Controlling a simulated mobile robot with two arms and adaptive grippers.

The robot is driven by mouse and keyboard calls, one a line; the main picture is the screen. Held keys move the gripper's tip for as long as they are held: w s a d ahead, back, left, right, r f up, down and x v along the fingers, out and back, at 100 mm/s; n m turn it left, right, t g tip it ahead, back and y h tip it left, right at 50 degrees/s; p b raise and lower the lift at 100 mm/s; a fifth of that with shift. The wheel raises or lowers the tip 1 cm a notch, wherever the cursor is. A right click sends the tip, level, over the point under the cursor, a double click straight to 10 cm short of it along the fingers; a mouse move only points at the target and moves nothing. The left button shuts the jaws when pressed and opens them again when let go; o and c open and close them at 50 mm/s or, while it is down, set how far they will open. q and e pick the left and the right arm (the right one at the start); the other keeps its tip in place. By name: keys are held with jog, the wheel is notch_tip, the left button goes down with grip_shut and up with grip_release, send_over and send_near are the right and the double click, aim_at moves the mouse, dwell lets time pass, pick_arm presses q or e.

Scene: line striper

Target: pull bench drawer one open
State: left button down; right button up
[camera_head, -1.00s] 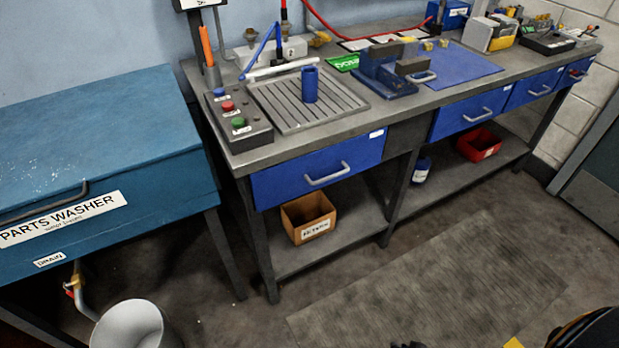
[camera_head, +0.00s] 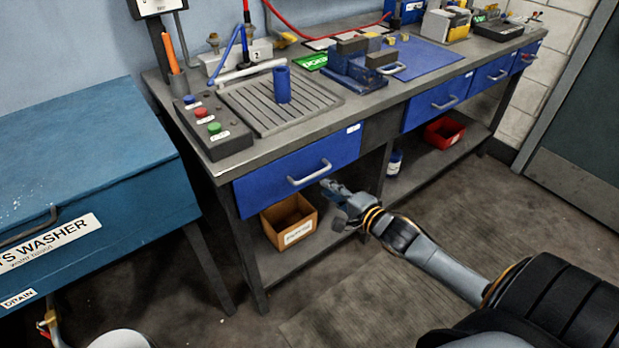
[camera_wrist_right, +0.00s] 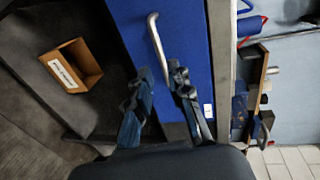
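A blue bench drawer (camera_head: 285,162) with a small white label sits under the left end of the workbench, its front in line with the bench, and looks shut. Its silver bar handle (camera_head: 310,174) is bare. The drawer front (camera_wrist_right: 185,28) and handle (camera_wrist_right: 155,38) also show in the right wrist view. My right gripper (camera_head: 330,188) is just below and right of the handle. In the right wrist view its fingers (camera_wrist_right: 161,70) are spread, with the handle's near end in line with the gap; contact cannot be told. My left gripper is not in view.
A cardboard box (camera_head: 290,222) stands on the lower shelf below the drawer. Other blue drawers (camera_head: 437,102) are farther right. The blue parts washer (camera_head: 90,170) stands left of the bench. The floor before the bench is clear around a grey mat (camera_head: 385,295).

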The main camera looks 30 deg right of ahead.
aim_at(311, 177)
jog(key=x, duration=0.8)
jog(key=shift+w+f, duration=0.1)
jog(key=shift+w, duration=0.25)
grip_shut()
